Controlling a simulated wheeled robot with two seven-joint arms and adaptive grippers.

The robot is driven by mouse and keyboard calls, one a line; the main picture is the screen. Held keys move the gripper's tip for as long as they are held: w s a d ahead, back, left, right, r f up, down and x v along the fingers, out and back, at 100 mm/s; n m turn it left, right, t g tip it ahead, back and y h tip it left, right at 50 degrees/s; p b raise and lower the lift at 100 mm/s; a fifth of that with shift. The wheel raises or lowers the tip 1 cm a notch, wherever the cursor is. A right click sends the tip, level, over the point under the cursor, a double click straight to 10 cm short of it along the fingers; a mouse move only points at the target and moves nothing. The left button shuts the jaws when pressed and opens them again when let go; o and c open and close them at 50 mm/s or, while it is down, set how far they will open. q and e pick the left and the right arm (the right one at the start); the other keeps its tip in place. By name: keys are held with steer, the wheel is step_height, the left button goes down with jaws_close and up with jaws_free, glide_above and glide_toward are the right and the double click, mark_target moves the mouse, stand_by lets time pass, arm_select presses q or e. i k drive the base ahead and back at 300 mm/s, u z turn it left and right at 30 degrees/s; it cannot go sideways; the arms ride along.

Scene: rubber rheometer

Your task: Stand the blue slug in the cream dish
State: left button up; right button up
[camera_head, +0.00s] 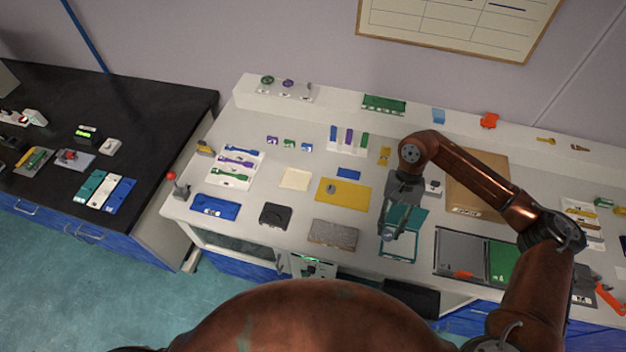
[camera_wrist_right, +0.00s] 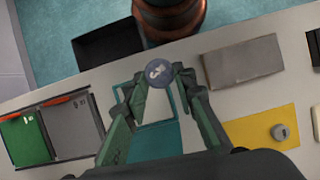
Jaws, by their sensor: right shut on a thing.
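My right gripper (camera_head: 390,232) is shut on the blue slug. The slug shows in the wrist view as a round, dull blue end with a white mark (camera_wrist_right: 158,73), pinched between the fingertips (camera_wrist_right: 156,84). In the head view the slug (camera_head: 387,236) is a small bluish bit at the fingertips, above the teal-framed stand near the bench's front edge. A flat, cream, squarish piece, likely the cream dish (camera_head: 295,179), lies on the bench left of the yellow mat, well to the left of the gripper. Nothing is seen standing on it. My left gripper is out of view.
The yellow mat (camera_head: 355,195) carries a small grey piece (camera_head: 332,188). A black box (camera_head: 275,214) and a grey slab (camera_head: 335,232) lie along the front. A white rack with coloured strips (camera_head: 235,168) stands left of the cream piece. Narrow bare bench separates them.

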mark_target(288, 179)
steer(key=u, duration=0.45)
steer(key=k, duration=0.6)
steer(key=u, duration=1)
steer(key=i, duration=1.1)
steer(key=z, duration=0.7)
steer(key=i, duration=0.4)
steer(key=z, duration=0.35)
